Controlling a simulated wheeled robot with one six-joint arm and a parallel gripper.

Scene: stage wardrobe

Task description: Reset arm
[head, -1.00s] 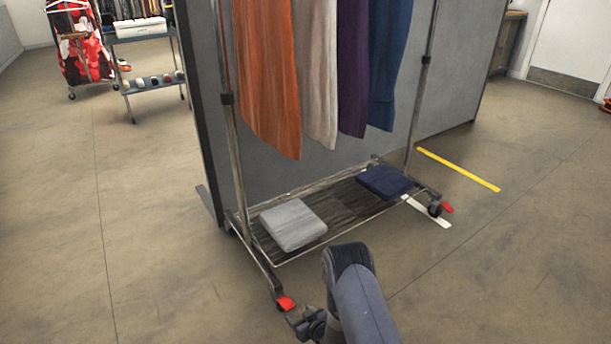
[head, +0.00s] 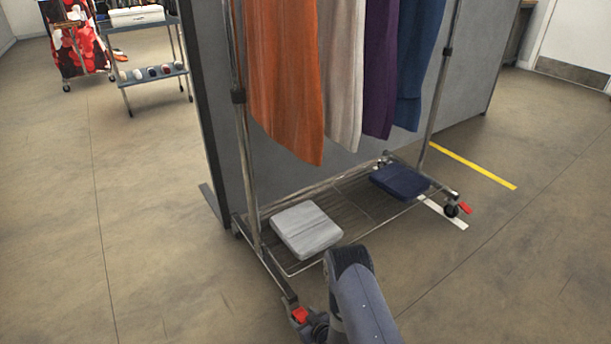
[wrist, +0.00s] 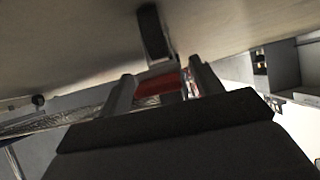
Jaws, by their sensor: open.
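My arm reaches forward at the bottom of the head view, bent at a dark joint. My gripper (head: 318,326) is low near the floor, partly hidden by my arm, beside the front-left caster of the clothes rack (head: 241,150). A red caster tab (head: 300,314) sits right by it. In the wrist view, the two fingers of my gripper (wrist: 163,85) stand apart with a red tab (wrist: 158,88) showing between them. Whether the fingers touch the tab I cannot tell. A dark wheel (wrist: 153,32) is just beyond it.
The rack holds orange, cream, purple and blue garments. A grey folded item (head: 306,230) and a navy one (head: 399,182) lie on its wire shelf. A grey partition (head: 208,130) stands behind. A trolley (head: 150,72) is at the back left. Floor on the left is clear.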

